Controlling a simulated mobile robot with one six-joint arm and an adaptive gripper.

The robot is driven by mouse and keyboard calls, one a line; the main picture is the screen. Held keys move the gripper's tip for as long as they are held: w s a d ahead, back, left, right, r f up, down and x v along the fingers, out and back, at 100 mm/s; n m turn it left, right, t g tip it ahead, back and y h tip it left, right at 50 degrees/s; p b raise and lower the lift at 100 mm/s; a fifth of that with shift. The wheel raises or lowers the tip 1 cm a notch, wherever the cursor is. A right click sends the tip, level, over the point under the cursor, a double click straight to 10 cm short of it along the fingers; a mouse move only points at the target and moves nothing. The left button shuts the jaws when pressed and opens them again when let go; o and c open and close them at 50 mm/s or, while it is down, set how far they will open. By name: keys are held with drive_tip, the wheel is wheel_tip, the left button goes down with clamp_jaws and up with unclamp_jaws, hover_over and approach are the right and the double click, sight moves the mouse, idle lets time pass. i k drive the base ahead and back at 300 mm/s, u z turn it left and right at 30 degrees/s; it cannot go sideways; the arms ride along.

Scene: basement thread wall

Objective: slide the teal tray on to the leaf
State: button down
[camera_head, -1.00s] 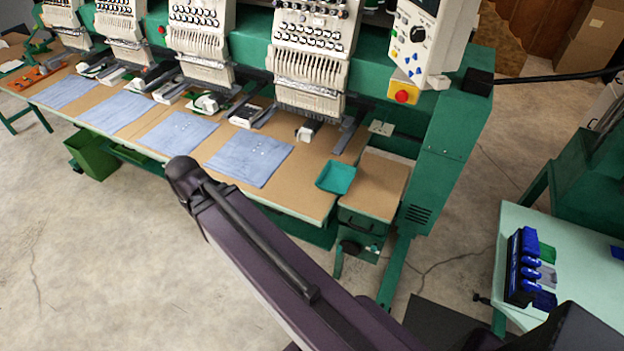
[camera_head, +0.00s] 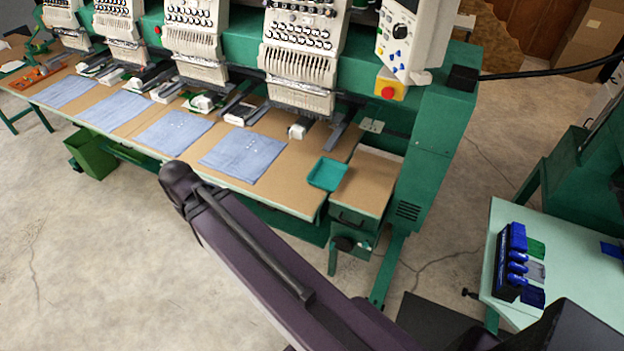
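The teal tray (camera_head: 327,174) is a small shallow dish. It lies near the right end of the long tan table (camera_head: 284,184) of the embroidery machine, close to the seam with a separate tan panel. That panel, which looks like the leaf (camera_head: 362,184), sits at the table's right end above a green drawer cabinet. The tray's right edge is at or near the seam; I cannot tell whether it overlaps it. My arm crosses the lower middle of the view, in front of the table. My gripper is not recognisable in view.
Blue cloth pieces (camera_head: 242,154) lie along the table under the sewing heads (camera_head: 300,60). A control box with a red button (camera_head: 388,92) hangs above the leaf. A pale green table (camera_head: 560,262) with blue spools (camera_head: 516,262) stands at right. The floor in front is open.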

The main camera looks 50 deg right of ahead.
sight(326, 174)
drive_tip(key=u, duration=0.1)
drive_tip(key=k, duration=1.5)
drive_tip(key=z, duration=1.65)
drive_tip(key=i, duration=1)
drive_tip(key=z, duration=0.05)
